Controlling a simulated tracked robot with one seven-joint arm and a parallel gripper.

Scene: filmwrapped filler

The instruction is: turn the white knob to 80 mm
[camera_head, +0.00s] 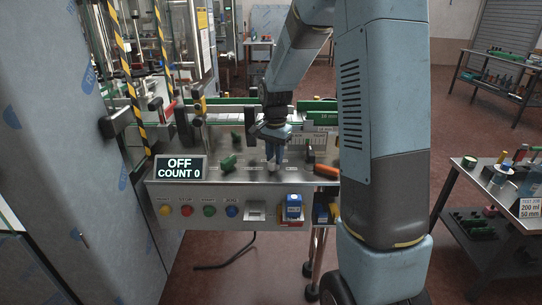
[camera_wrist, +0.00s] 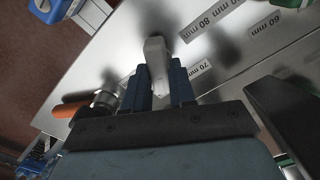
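The white knob (camera_wrist: 157,58) stands on the metal deck in the wrist view. My gripper (camera_wrist: 161,82) has its two blue fingers close on either side of the knob, with no clear gap, so it looks shut on it. The 70 mm label (camera_wrist: 200,69) is just right of the right finger. The 80 mm label (camera_wrist: 205,27) is farther up and right, and the 60 mm label (camera_wrist: 266,26) is beyond it. I cannot tell which mark the knob points at. In the head view my gripper (camera_head: 273,150) reaches down onto the deck, hiding most of the knob.
The machine's display (camera_head: 180,168) reads OFF, COUNT 0. Several coloured buttons (camera_head: 209,210) line the front panel. A green handle (camera_head: 228,163) is left of my gripper and an orange handle (camera_head: 326,171) right of it. The orange handle also shows left in the wrist view (camera_wrist: 68,110).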

